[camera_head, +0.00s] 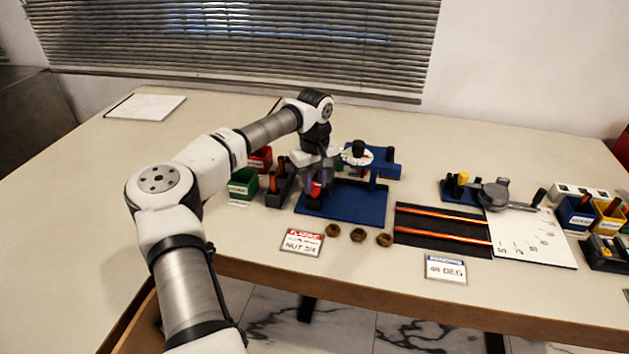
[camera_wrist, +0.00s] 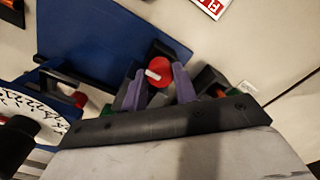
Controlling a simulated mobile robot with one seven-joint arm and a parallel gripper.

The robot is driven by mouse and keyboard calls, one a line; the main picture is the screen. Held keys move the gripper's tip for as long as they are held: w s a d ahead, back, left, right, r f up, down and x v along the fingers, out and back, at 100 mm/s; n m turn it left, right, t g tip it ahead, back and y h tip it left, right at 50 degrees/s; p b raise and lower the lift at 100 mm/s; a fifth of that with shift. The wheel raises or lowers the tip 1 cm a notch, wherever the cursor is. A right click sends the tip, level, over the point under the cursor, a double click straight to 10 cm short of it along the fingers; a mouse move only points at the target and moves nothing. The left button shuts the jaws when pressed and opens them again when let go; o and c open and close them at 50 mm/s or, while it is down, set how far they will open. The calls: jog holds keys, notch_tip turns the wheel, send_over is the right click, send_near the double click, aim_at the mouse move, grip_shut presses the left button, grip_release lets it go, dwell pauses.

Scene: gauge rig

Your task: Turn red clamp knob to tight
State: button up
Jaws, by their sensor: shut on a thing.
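The red clamp knob (camera_wrist: 158,73) shows in the wrist view between the purple fingers of my gripper (camera_wrist: 160,82). It has a round red top with a white pointer mark. The fingers are shut on it from both sides. In the head view the red knob (camera_head: 316,189) shows below my gripper (camera_head: 318,178), at the left part of the blue gauge base (camera_head: 352,203). A tight or loose marking near the knob is not readable.
A white dial (camera_head: 357,157) with a black knob stands right of my gripper. Green (camera_head: 242,184) and red (camera_head: 261,160) bins and a black holder (camera_head: 278,186) stand close on the left. Several brown nuts (camera_head: 333,230) lie in front.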

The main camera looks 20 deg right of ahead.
aim_at(315, 185)
dwell(0.3)
jog(key=o, duration=0.7)
jog(key=shift+r, duration=0.1)
notch_tip(315, 185, up, 14)
jog(key=shift+f+b, duration=0.1)
jog(key=shift+b, duration=0.85)
jog(key=shift+o, duration=0.2)
